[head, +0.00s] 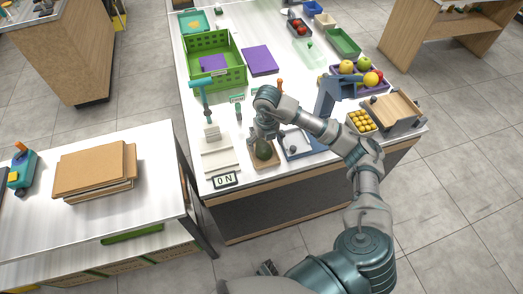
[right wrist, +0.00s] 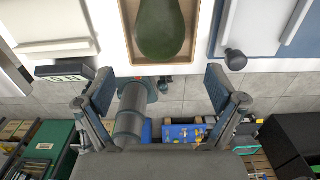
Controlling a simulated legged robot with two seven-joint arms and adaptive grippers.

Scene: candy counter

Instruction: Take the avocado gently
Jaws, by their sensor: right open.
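The dark green avocado (head: 263,150) lies in a small wooden tray (head: 267,164) near the front edge of the counter. In the right wrist view the avocado (right wrist: 162,28) shows at the top middle, inside the pale tray (right wrist: 128,40). My right gripper (head: 262,137) is just above the avocado in the head view and partly covers it. In the right wrist view my right gripper (right wrist: 160,78) has its two fingers wide apart with nothing between them. The avocado is beyond the fingertips, apart from both. My left gripper does not show.
A sign reading "ON" (head: 226,180) stands left of the tray. A blue-and-white tray (head: 293,143) is close on its right. A side table (head: 150,200) is at left.

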